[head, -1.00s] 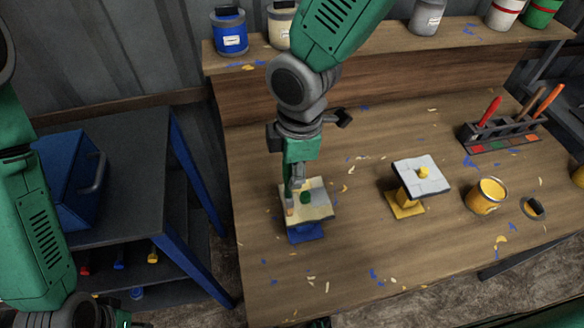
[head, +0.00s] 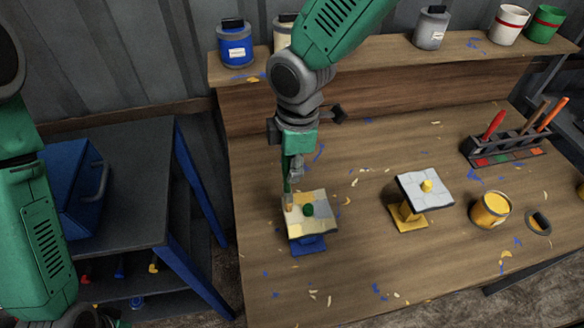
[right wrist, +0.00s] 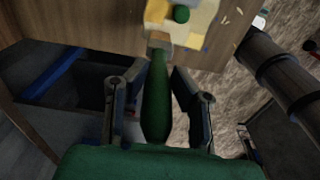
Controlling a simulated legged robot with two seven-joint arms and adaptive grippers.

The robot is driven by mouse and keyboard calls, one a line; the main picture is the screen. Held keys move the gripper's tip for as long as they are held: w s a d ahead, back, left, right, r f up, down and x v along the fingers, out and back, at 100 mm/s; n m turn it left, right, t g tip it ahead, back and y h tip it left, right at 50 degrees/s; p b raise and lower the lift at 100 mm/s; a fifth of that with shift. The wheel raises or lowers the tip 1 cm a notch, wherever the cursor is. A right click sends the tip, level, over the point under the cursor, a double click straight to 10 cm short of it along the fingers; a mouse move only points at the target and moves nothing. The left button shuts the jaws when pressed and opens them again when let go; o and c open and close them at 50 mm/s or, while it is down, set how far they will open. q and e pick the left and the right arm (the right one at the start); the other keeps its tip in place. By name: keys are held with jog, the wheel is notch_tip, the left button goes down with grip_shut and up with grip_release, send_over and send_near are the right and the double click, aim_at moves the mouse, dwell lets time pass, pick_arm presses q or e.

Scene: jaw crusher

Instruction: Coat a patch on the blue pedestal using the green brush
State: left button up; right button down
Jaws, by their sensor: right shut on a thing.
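The blue pedestal (head: 309,246) stands at the bench's front left. Its tilted top plate (head: 322,228) has cream, yellow and grey patches and a green knob (head: 308,210); the plate also shows at the top of the right wrist view (right wrist: 205,18). My right gripper (head: 292,178) is shut on the green brush (right wrist: 156,95), whose handle lies between its fingers. The brush's bristles (head: 290,207) are at the plate's left edge and seem to touch it. My left gripper (head: 108,318) is partly cut off at the bottom left, its jaws unclear.
A yellow pedestal (head: 410,222) with a grey-white top stands to the right. Beyond it are an open yellow paint can (head: 491,210), a dark ring (head: 538,222) and a brush rack (head: 505,150). Paint cans line the back shelf. A blue toolbox (head: 72,188) sits on the left cart.

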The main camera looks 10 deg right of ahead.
jog(key=shift+r, duration=2.55)
jog(key=d, duration=0.8)
jog(key=shift+w+d+f, duration=0.15)
jog(key=shift+d+f, duration=0.1)
jog(key=shift+f, duration=0.05)
jog(key=shift+a, duration=0.15)
